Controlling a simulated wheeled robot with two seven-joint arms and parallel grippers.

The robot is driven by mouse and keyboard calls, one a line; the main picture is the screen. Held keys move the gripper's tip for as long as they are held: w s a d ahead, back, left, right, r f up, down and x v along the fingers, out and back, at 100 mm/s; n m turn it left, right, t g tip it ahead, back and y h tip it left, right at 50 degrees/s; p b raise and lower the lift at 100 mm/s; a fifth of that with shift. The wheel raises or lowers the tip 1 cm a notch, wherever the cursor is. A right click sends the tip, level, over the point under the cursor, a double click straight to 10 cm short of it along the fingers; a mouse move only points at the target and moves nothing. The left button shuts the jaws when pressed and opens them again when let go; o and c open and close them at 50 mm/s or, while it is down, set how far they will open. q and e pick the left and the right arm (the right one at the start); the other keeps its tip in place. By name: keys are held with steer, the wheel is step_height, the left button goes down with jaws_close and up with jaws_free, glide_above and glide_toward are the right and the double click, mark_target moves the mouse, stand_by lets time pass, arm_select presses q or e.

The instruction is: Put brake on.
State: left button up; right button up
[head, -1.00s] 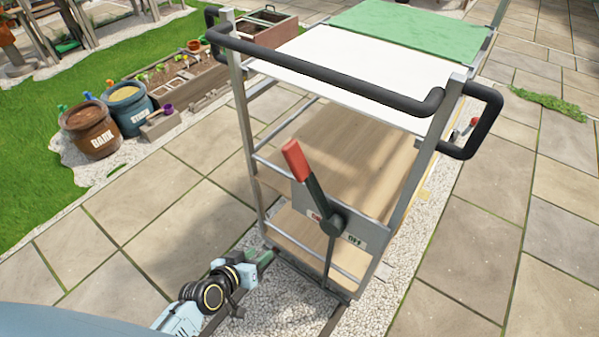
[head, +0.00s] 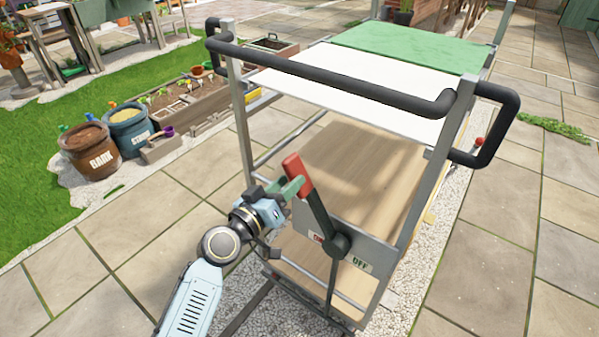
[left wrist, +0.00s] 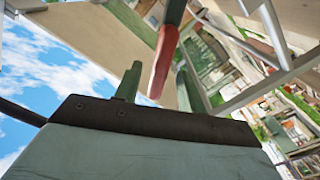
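The brake lever (head: 319,208) has a red grip (head: 298,174) and a dark shaft. It pivots on a plate on the cart's near end and leans up to the left. An ON label (head: 315,238) is left of the pivot, and an OFF label (head: 361,264) is right of it. My left gripper (head: 294,186) is at the red grip. In the left wrist view its green fingers (left wrist: 160,88) stand apart on either side of the red grip (left wrist: 163,62), with gaps visible. My right gripper is not in view.
The cart has a black push handle (head: 340,82) above the lever, metal posts and a white top (head: 350,92). Bark and stone pots (head: 90,150) and a planter stand at the left. Paving beside the cart is clear.

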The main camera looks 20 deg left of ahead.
mark_target(304, 169)
arm_select(q)
steer(key=x, duration=0.5)
steer(key=shift+s, duration=0.1)
jaws_close()
